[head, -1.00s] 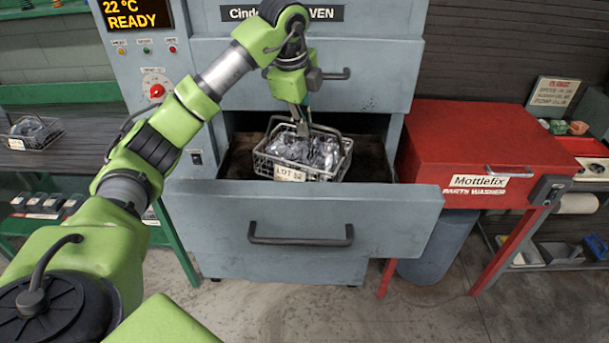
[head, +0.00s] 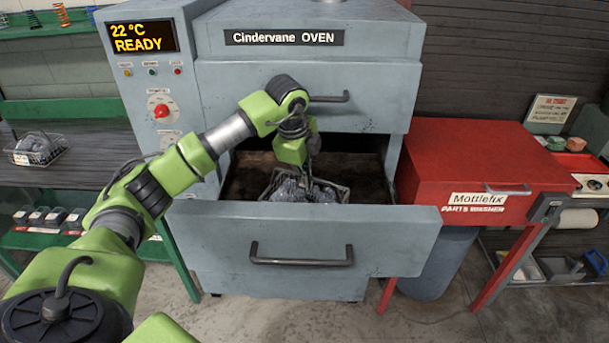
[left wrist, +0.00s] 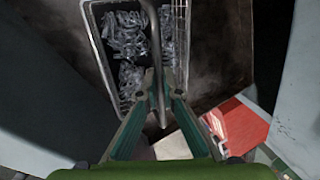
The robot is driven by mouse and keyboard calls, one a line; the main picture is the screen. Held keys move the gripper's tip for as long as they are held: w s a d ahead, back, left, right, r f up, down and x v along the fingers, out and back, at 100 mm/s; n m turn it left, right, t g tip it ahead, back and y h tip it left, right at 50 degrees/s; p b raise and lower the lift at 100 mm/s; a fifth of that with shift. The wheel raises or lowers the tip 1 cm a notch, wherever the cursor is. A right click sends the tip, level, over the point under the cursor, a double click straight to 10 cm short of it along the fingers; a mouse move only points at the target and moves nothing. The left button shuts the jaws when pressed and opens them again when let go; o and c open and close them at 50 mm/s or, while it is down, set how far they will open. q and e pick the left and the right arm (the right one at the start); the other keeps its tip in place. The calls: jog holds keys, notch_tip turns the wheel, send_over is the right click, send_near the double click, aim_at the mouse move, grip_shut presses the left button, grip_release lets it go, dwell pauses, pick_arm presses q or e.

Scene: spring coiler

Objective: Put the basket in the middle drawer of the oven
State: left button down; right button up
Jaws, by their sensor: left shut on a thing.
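The wire basket (head: 333,191) is inside the pulled-out middle drawer (head: 300,215) of the grey oven (head: 390,40). My left gripper (head: 312,170) reaches down into the drawer from above. In the left wrist view its fingers (left wrist: 158,95) are shut on the basket's handle (left wrist: 155,45), with the basket (left wrist: 95,50) below. I cannot tell whether the basket touches the drawer floor. My right gripper is not in view.
The upper drawer (head: 300,95) is shut above the open one. A red parts washer (head: 470,165) stands close on the right. Another wire basket (head: 38,150) sits on the dark bench (head: 90,170) at the left. The oven display (head: 140,38) reads 22 °C READY.

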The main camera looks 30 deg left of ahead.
pick_arm(q)
jog(key=c, duration=2.2)
grip_release()
jog(key=b+v, duration=0.2)
jog(key=v, duration=1)
